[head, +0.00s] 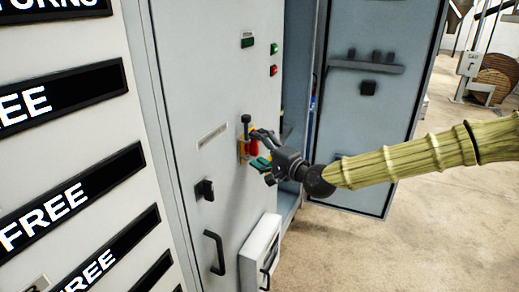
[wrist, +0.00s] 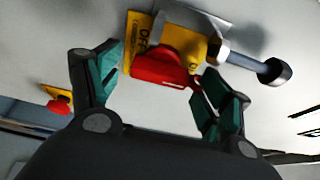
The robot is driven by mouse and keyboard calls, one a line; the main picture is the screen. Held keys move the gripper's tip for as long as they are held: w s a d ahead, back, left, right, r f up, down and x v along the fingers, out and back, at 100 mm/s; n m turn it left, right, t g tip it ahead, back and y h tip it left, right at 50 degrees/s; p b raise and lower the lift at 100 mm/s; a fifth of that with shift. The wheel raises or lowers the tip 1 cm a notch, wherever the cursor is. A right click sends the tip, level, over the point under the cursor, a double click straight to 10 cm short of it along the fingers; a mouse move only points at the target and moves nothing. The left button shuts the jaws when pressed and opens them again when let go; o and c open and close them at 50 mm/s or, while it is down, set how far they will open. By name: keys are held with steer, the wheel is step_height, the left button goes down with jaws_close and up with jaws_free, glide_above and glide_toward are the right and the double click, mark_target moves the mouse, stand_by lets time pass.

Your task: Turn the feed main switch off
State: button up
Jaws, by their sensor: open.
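The switch has a red handle (head: 253,146) on a yellow plate (head: 242,150), mounted on the grey cabinet door. In the wrist view the red handle (wrist: 163,68) lies between my fingers, and the yellow plate (wrist: 136,45) bears the letters "OFF". My gripper (head: 258,150) is at the switch with its dark fingers and green pads apart. It also shows in the wrist view (wrist: 155,90), open, with one finger on each side of the handle. The right finger is close to the handle; I cannot tell whether it touches. A dark-knobbed rod (wrist: 262,68) sticks out beside the switch.
A green button (head: 274,48) and a red button (head: 273,71) sit higher on the panel. A black rotary knob (head: 205,189) and a door handle (head: 214,252) are below left. A white box (head: 258,252) juts out below. An open door (head: 365,130) stands behind my arm.

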steer(key=c, duration=1)
